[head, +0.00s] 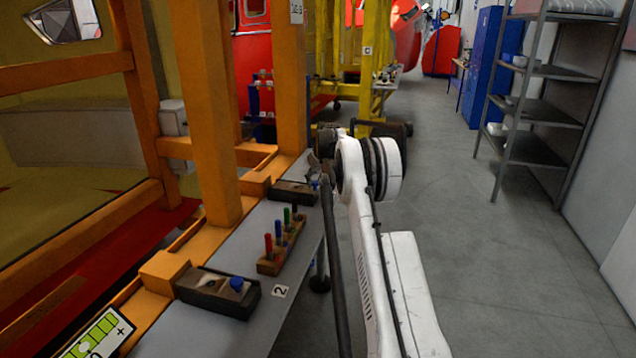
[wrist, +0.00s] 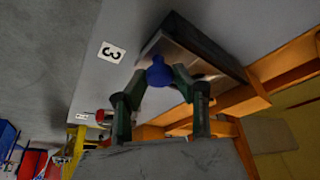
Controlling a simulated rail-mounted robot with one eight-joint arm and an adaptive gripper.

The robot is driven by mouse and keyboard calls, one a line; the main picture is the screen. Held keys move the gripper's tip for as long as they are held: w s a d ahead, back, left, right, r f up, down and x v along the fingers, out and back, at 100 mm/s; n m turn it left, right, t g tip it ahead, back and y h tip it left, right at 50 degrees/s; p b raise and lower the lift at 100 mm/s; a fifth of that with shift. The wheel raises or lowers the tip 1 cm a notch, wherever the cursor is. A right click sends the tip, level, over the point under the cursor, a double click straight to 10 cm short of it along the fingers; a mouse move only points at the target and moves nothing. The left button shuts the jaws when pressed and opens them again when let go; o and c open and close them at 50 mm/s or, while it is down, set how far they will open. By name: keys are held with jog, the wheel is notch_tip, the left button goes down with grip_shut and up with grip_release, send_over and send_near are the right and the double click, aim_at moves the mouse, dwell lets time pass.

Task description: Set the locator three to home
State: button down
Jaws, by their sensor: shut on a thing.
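Locator three is a dark box with a metallic top (wrist: 205,55) and a blue knob (wrist: 158,68); a "3" label (wrist: 111,52) lies beside it in the wrist view. My gripper (wrist: 161,76) is shut on the blue knob, with one finger on each side. In the head view the locator (head: 290,192) sits at the far end of the grey shelf. My gripper (head: 318,170) is at its right end there, small and partly hidden by my arm. The knob's exact setting cannot be told.
Nearer on the shelf (head: 215,330) are another locator (head: 215,290) with a blue knob, a "2" label (head: 280,291) and a wooden block (head: 270,266) with coloured pegs. Orange frame posts (head: 205,110) stand to the left. The floor (head: 500,260) at right is open before the metal shelving (head: 540,110).

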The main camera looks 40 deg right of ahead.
aim_at(304, 187)
jog(key=w+a, duration=0.2)
jog(key=w, duration=0.1)
jog(key=shift+w+a, duration=0.1)
jog(key=c, duration=1.8)
grip_release()
jog(key=o, duration=0.4)
jog(key=shift+w+a, duration=0.1)
jog(key=shift+w, duration=0.05)
jog(key=v, duration=1.2)
